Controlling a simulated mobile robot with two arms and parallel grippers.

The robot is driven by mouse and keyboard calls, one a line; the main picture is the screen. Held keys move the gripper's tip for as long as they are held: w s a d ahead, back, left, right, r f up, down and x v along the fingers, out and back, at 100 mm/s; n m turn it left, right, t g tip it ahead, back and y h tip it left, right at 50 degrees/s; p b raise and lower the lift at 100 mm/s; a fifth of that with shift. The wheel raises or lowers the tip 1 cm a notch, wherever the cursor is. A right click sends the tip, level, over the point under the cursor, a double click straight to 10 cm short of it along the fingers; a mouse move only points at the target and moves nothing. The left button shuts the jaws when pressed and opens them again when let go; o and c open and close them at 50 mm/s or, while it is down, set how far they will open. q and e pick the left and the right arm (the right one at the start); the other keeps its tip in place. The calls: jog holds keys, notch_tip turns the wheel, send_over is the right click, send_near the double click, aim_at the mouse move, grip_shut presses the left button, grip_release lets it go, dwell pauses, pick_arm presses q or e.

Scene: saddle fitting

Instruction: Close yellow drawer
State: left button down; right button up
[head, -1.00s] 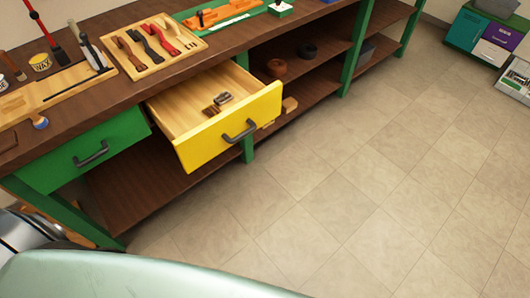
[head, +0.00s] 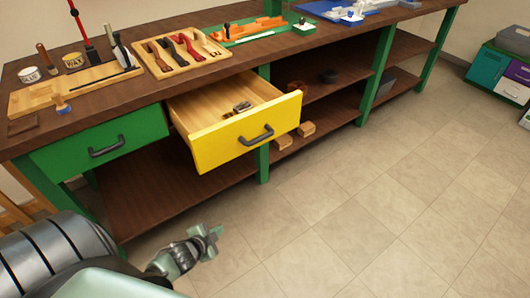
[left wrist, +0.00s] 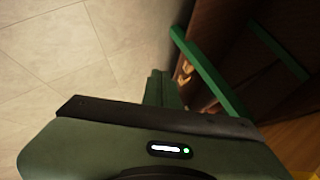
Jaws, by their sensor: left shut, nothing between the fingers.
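The yellow drawer (head: 222,142) is pulled out of the workbench in the head view. Its dark handle (head: 257,136) is on the front, and a few small metal-looking pieces lie inside. My left gripper (head: 213,238) is low in front of the bench, below the drawer and apart from it. It is shut and empty. In the left wrist view the gripper (left wrist: 162,88) points toward the floor and the bench's lower part; the drawer is not clearly seen there. My right gripper is not in view.
A green drawer (head: 98,150) left of the yellow one is shut. The wooden bench top (head: 140,88) holds a strap tray (head: 180,52), tins and tools. Wooden blocks (head: 306,128) lie on the lower shelf. Green legs (head: 262,165) support the bench. The tiled floor (head: 370,220) in front is clear.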

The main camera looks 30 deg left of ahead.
pick_arm(q)
jog(key=w+r+m+t+b, duration=0.4)
jog(key=w+r, duration=0.4)
jog(key=r, duration=0.3)
jog(key=w+d+r+m+t+h+b, duration=0.1)
jog(key=d+r+m+t+h+b, duration=0.2)
jog(key=r, duration=0.6)
jog(key=w+d+r+m+t+h+b, duration=0.1)
jog(key=d+r+m, duration=0.3)
jog(key=r, duration=0.5)
jog(key=w+a+f+n+b, duration=0.1)
jog(key=w, duration=1)
jog(key=shift+w+a+f+n, duration=0.2)
jog(key=shift+a+f+n, duration=0.1)
jog(key=shift+f, duration=0.1)
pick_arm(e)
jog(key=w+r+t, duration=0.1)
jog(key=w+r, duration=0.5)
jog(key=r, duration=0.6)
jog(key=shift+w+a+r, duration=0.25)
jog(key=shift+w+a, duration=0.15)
